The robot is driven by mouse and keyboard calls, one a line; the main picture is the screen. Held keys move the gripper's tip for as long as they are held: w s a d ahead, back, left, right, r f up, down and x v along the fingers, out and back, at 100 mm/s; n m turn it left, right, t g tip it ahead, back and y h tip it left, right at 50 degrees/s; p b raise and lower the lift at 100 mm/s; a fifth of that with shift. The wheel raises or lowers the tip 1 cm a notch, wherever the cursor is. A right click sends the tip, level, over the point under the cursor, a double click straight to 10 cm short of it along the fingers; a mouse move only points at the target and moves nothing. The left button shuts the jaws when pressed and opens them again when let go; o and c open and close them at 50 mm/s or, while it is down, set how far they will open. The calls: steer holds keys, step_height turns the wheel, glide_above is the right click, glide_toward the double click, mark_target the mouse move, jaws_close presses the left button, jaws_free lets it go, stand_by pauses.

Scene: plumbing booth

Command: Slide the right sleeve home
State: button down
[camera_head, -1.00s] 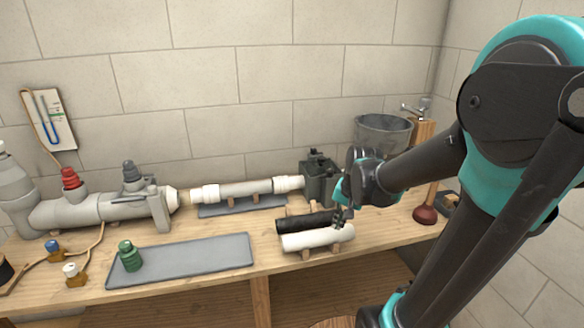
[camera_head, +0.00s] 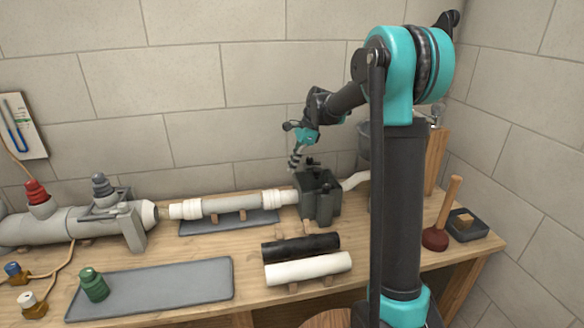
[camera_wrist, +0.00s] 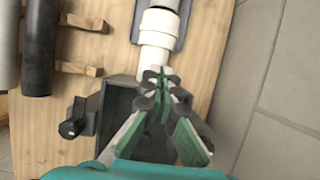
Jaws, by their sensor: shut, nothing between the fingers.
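A pale pipe (camera_head: 232,204) lies on low wooden supports over a grey mat. A white left sleeve (camera_head: 186,209) is at its left end, and the white right sleeve (camera_head: 283,197) is at its right end, beside a dark box (camera_head: 320,199). My gripper (camera_head: 294,165) is shut and empty, pointing down above the right sleeve and the box's left edge. In the wrist view, my gripper (camera_wrist: 160,76) overlaps the near end of the right sleeve (camera_wrist: 158,25). Whether the fingers touch it I cannot tell. The box (camera_wrist: 121,120) is partly hidden behind the gripper.
A black tube (camera_head: 300,247) and a white tube (camera_head: 308,268) lie in front of the pipe. A grey tray (camera_head: 165,285) holds a green fitting (camera_head: 94,285). A grey valve assembly (camera_head: 70,225) stands left. A plunger (camera_head: 437,238) stands right. The wall is close behind.

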mark_target(270, 191)
steer(key=x, duration=0.7)
steer(key=shift+a+f, duration=0.1)
steer(key=shift+f, duration=0.2)
steer(key=a, duration=0.2)
steer(key=s+a, duration=0.1)
steer(key=a, duration=0.1)
steer(key=shift+a, duration=0.25)
steer(key=shift+d+r, duration=0.1)
